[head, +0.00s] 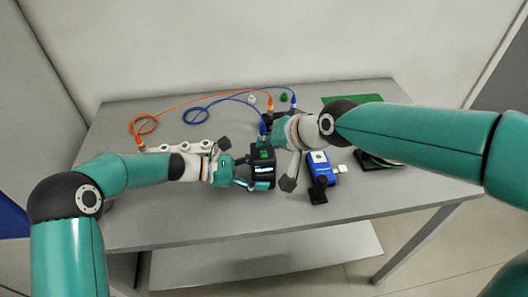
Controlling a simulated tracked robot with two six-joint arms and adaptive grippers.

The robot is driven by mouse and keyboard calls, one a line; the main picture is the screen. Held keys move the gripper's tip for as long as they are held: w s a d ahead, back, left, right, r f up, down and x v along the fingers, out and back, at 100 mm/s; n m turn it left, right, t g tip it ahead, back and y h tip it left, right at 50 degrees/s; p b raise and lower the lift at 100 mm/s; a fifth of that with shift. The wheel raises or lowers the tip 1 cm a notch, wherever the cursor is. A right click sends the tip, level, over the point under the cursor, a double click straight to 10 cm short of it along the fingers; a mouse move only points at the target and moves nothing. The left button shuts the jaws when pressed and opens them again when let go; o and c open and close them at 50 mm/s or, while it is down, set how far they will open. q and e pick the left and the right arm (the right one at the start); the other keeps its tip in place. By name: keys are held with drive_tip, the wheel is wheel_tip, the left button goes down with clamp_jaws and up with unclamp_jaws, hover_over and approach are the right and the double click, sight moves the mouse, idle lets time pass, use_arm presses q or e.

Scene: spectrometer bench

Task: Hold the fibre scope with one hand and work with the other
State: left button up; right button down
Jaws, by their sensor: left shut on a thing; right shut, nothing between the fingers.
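The fibre scope, a black box (263,175) with a lit screen and a green patch on top, is in the middle of the head view, near the table's front. My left gripper (247,184) is shut on its left side. My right gripper (277,136) is shut and empty, just behind and above the scope. A blue connector (262,129) on the blue cable (215,102) stands close to the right gripper's tips and the back of the scope. I cannot tell whether it touches either. My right wrist hides part of the area behind the scope.
An orange cable (190,97) loops to a white rack (185,147) at left. A blue device (322,172) with a black stand-like part (318,192) lies right of the scope. A green mat (350,99) lies behind my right arm. The grey table (190,225) is clear at front left.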

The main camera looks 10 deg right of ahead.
sight(266, 154)
drive_tip(key=shift+f, duration=0.1)
drive_tip(key=shift+f, duration=0.25)
drive_tip(key=shift+f, duration=0.4)
idle(0.6)
idle(0.3)
drive_tip(key=shift+r, duration=0.85)
drive_tip(key=shift+r, duration=2.5)
use_arm(q)
drive_tip(key=o, duration=0.9)
